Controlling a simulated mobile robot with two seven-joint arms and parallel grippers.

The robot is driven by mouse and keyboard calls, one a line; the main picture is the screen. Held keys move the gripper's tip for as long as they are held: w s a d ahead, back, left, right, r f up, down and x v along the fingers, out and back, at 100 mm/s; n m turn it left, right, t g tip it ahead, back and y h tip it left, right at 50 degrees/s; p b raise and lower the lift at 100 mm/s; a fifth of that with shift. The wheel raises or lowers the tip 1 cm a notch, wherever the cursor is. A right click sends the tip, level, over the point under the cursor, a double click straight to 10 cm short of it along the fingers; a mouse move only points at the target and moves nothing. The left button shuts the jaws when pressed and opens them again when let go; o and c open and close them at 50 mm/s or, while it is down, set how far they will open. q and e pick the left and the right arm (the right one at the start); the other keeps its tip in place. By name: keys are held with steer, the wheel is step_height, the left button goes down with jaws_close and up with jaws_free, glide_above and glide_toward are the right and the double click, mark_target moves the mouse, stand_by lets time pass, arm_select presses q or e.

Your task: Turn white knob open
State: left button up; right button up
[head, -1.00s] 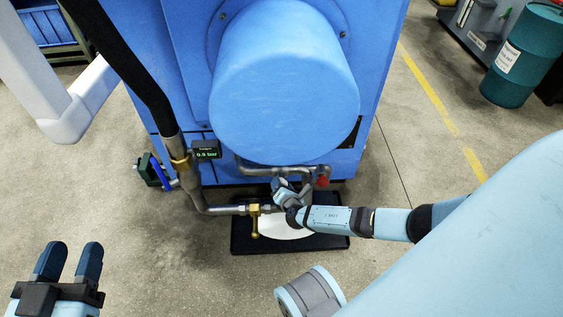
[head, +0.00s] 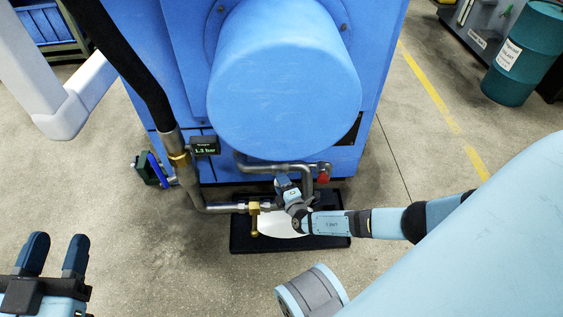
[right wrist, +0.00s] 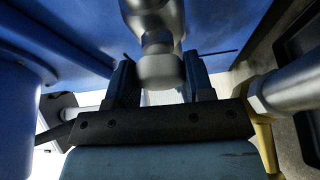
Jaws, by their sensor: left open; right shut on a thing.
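The white knob (right wrist: 160,70) shows in the right wrist view as a pale grey-white rounded piece on the pipe fitting. My right gripper (right wrist: 160,82) has one dark finger on each side of it and is shut on it. In the head view my right gripper (head: 284,186) is at the pipework below the blue machine and hides the knob. My left gripper (head: 58,243) is open and empty at the lower left, over bare floor and well away from the pipes.
A brass valve handle (head: 254,222) is on the pipe just left of my right gripper. A red cap (head: 323,176) is to its right. A black tray (head: 240,240) lies below. The blue machine (head: 285,85) stands close behind.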

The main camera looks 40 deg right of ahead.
steer(key=shift+a+m+t+h, duration=0.1)
steer(key=shift+m+t+h, duration=0.25)
steer(key=shift+m, duration=0.75)
steer(key=o, duration=0.9)
steer(key=shift+o, duration=0.2)
steer(key=shift+s, duration=0.4)
arm_select(q)
steer(key=n+p, duration=0.1)
steer(key=s+n+g+p, duration=0.1)
steer(key=p, duration=0.1)
steer(key=shift+s+d+f+y, duration=0.1)
steer(key=shift+d+f+y, duration=0.2)
steer(key=shift+d, duration=0.1)
arm_select(e)
steer(key=v, duration=1.3)
steer(key=shift+f, duration=0.1)
